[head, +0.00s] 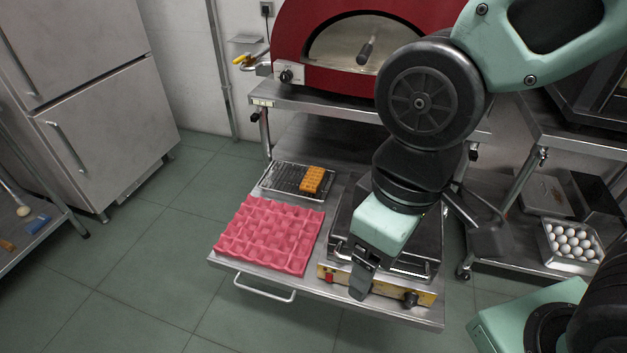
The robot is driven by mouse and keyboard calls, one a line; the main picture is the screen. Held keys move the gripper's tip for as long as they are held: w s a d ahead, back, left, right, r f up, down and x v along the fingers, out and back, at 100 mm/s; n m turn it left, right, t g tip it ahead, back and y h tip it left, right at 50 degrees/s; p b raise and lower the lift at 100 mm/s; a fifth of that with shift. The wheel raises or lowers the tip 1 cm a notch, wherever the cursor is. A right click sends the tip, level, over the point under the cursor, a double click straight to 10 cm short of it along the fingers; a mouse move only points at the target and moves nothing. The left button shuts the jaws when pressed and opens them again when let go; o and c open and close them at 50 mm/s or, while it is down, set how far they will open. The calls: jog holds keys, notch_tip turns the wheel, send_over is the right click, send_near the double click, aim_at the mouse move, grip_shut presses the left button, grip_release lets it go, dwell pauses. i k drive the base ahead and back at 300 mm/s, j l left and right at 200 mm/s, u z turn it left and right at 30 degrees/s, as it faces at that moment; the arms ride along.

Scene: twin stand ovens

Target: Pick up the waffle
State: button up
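The waffle (314,178) is golden-orange with a grid of pockets. It lies on the right part of a dark wire rack tray (281,178) at the back left of the steel cart top. My gripper (361,281) points down over the front of the waffle iron (427,262), to the right of and nearer than the waffle, and clear of it. Its dark fingers are seen from the side, so the gap between them cannot be made out. No held object shows at the fingertips. My arm covers much of the waffle iron.
A pink egg tray (270,235) lies in front of the rack. The cart has a front handle (264,289). A red oven (300,45) stands behind. A tray of white eggs (572,242) sits on a lower shelf at right. The floor at left is clear.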

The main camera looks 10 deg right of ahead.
aim_at(311, 182)
jog(key=i+j+z, duration=0.15)
jog(key=j, duration=0.15)
jog(key=i+j+z, duration=0.25)
jog(key=j, duration=0.35)
jog(key=i+j+z, duration=0.25)
jog(key=j, duration=0.4)
jog(key=i, duration=0.05)
